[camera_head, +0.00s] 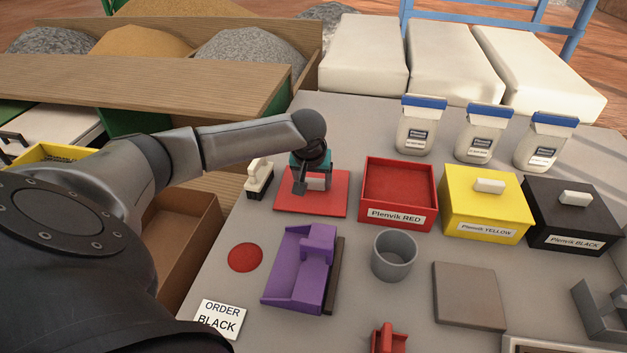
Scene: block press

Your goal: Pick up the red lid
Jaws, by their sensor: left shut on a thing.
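The red lid (325,203) is a flat red plate with a pale handle (318,184). It lies on the grey table to the left of the open red box (399,192) labelled "Plenvik RED". My left gripper (309,186) is over the lid, shut on its handle. The gripper's wrist hides part of the lid's far side. I cannot tell whether the lid is lifted clear of the table. My right gripper is not in view.
Closed yellow (484,212) and black (569,222) boxes stand to the right. Three jars stand behind them. A brush (259,180) is left of the lid. A purple block press (298,270) and grey cup (394,256) stand in front, near a red disc (245,257).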

